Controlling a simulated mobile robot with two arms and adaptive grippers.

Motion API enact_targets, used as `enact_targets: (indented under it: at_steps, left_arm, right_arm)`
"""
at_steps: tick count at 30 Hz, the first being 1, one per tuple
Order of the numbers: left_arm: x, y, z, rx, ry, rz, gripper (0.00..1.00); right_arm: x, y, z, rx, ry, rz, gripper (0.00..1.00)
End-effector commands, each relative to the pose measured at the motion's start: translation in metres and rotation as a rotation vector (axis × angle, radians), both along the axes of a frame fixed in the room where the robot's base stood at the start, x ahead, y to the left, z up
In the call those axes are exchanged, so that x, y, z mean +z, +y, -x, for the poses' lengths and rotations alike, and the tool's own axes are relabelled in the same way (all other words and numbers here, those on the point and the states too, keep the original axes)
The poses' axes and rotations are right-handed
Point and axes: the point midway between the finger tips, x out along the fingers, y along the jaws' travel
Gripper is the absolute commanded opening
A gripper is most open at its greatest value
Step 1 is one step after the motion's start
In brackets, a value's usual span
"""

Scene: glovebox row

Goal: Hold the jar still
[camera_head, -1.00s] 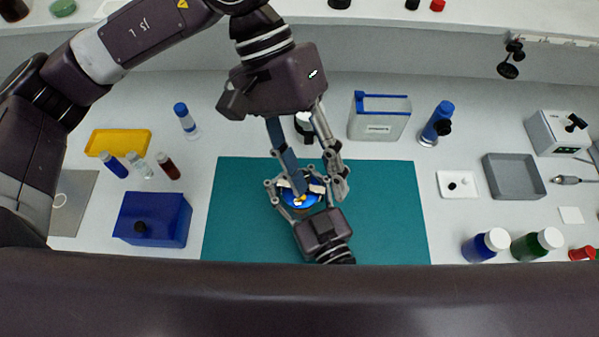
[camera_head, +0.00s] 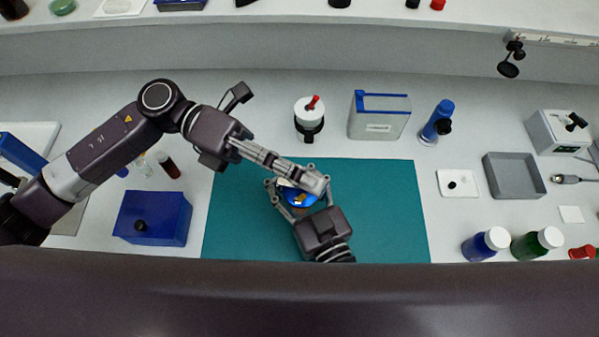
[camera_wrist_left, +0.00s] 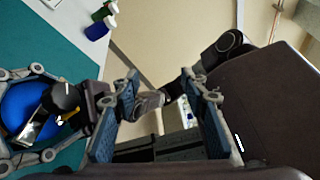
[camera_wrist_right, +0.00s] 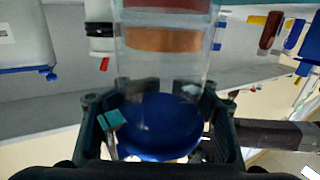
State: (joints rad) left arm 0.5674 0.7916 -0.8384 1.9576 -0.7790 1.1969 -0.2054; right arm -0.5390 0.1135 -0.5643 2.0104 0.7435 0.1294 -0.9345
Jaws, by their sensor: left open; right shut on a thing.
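The jar has a blue top (camera_head: 299,197) and stands over the teal mat, with a small yellow and silvery thing on the top. In the right wrist view its clear body (camera_wrist_right: 165,70) shows a copper-coloured band. My right gripper (camera_head: 297,180) is shut around the jar from the front, its fingers on both sides.
The teal mat (camera_head: 385,215) is mostly clear. A blue box (camera_head: 153,218) stands left, a grey tray (camera_head: 514,177) right. A shelf edge runs along the back.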

Motion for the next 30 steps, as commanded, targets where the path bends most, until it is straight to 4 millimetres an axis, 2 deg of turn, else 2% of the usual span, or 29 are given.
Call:
enact_targets:
  at_steps: [9, 18, 24, 30]
  left_arm:
    - [-0.028, 0.029, -0.021, 0.246, 0.796, -0.183, 0.41]
    - [-0.064, 0.063, -0.037, 0.396, 1.536, -0.290, 0.41]
    - [-0.082, 0.080, -0.042, 0.440, 1.853, -0.315, 0.41]
    - [-0.087, 0.080, -0.045, 0.448, 1.965, -0.319, 0.41]
  right_arm:
    - [0.000, 0.000, 0.000, 0.001, 0.001, 0.000, 0.06]
    - [0.000, 0.000, 0.000, 0.001, 0.001, 0.000, 0.06]
    - [0.000, 0.000, 0.000, 0.001, 0.001, 0.000, 0.06]
    - [0.000, 0.000, 0.000, 0.001, 0.001, 0.000, 0.06]
